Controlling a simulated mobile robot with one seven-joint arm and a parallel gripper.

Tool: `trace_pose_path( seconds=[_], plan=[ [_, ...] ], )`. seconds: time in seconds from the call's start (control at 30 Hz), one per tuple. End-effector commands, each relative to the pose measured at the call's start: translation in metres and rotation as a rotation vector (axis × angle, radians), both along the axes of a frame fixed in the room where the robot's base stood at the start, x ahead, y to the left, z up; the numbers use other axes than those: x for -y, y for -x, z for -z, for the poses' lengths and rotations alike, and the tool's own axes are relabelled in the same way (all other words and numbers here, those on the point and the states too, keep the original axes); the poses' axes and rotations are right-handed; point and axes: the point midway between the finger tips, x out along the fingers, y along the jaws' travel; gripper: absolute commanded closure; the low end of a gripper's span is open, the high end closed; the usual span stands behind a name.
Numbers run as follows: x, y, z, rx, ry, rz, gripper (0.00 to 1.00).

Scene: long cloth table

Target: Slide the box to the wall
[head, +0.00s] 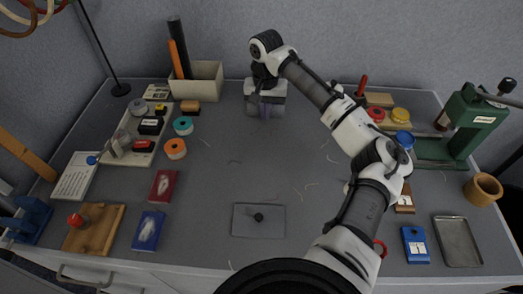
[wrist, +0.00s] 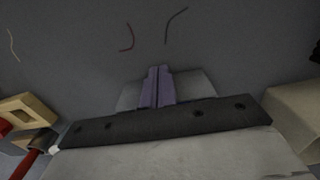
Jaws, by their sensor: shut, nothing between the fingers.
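The beige open box (head: 207,80) stands upright at the back left of the table, close to the grey wall (head: 225,30). A black roll (head: 178,45) and an orange roll (head: 179,60) stick up at its left end. I cannot tell whether its back side touches the wall. My gripper (head: 265,112) points down at the back middle, to the right of the box and apart from it. Its lavender fingers (wrist: 157,88) are together and empty in the wrist view. A beige surface at the right edge there looks like part of the box (wrist: 305,108).
A wooden block (head: 379,100) and a red-handled tool (head: 362,86) lie to the right of my gripper. Tape rolls (head: 183,126) and a parts tray (head: 130,150) lie in front of the box. A grey plate with a knob (head: 258,231) lies at the front. The middle has only thread scraps.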

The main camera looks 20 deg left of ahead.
Motion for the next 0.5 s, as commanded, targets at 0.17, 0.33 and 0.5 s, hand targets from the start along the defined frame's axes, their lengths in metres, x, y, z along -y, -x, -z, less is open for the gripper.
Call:
trace_pose_path(
  seconds=[0.17,0.33,0.5],
  plan=[
    [-0.0011,-0.0052,0.0002,0.0,0.0,0.0,1.0],
    [-0.001,-0.0054,0.0004,0.0,0.001,0.0,1.0],
    [-0.0012,-0.0063,0.0,0.0,0.0,0.0,1.0]
  ],
)
